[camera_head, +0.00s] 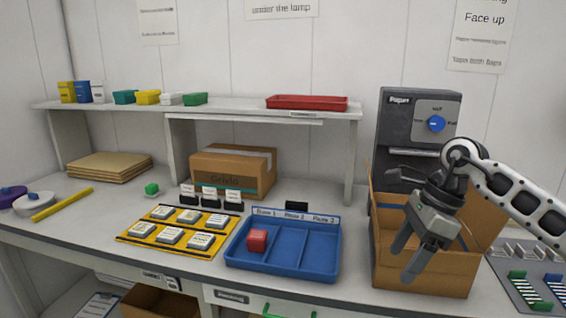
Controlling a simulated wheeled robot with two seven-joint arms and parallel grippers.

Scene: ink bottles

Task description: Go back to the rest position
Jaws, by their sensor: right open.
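Nothing is between the fingers. My right arm comes in from the right edge. My left gripper does not show. A red cube (257,240) sits in the left compartment of the blue tray (283,273); the other compartments look empty.
A dark machine with a blue knob (436,123) stands behind the open box. A shelf (232,110) carries small coloured containers and a red tray (306,102). A closed cardboard box (230,170) stands under it.

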